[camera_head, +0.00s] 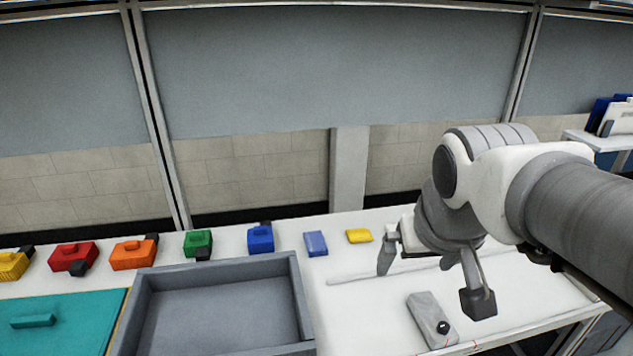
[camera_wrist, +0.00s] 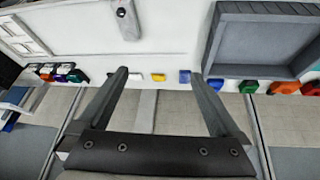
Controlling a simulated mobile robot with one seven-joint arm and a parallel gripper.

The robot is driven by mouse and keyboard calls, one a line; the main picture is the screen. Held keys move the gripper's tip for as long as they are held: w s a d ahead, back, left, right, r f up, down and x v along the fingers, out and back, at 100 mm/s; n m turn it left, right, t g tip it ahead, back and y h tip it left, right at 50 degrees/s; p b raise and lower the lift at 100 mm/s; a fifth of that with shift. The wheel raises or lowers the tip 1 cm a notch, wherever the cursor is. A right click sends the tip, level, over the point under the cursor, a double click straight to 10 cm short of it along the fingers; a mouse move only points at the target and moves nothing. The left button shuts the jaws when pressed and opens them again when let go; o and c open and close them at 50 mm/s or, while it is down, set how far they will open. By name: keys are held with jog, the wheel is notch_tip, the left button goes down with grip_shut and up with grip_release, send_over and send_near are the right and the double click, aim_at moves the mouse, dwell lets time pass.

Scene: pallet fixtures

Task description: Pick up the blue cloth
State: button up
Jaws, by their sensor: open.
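The blue cloth (camera_head: 315,243) is a small flat blue piece on the white table, just right of the grey tray's far right corner. It also shows in the wrist view (camera_wrist: 185,76), near the tip of the right-hand finger. My gripper (camera_head: 432,282) is open and empty, to the right of the cloth and nearer the front in the head view. Its two fingers are spread wide in the wrist view (camera_wrist: 159,76). The gripper appears apart from the cloth, and nothing hides the cloth in the head view.
A yellow piece (camera_head: 358,236) lies right of the cloth, and a blue block (camera_head: 260,239) stands left. Green (camera_head: 198,243), orange (camera_head: 133,254) and red (camera_head: 73,257) blocks continue left. The walled grey tray (camera_head: 298,290) and a grey box with a black knob (camera_head: 425,312) lie nearer.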

jog(key=w+a, duration=0.2)
jog(key=w, duration=0.7)
jog(key=n+g+y+p, duration=0.1)
jog(key=n+p, duration=0.1)
jog(key=p, duration=0.2)
send_over(316, 241)
jog(key=s, duration=0.2)
jog(key=f, duration=2.5)
jog(key=shift+s+d+f, duration=0.15)
jog(key=shift+d+f, duration=0.2)
jog(key=shift+a+x, duration=0.15)
jog(key=shift+x, duration=1.15)
jog(key=shift+a+x, duration=0.1)
jog(key=shift+x, duration=1.15)
jog(key=shift+f, duration=0.1)
jog(key=shift+f+b, duration=0.25)
jog(key=shift+b, duration=0.15)
jog(key=c, duration=1.4)
jog(key=shift+r, duration=0.2)
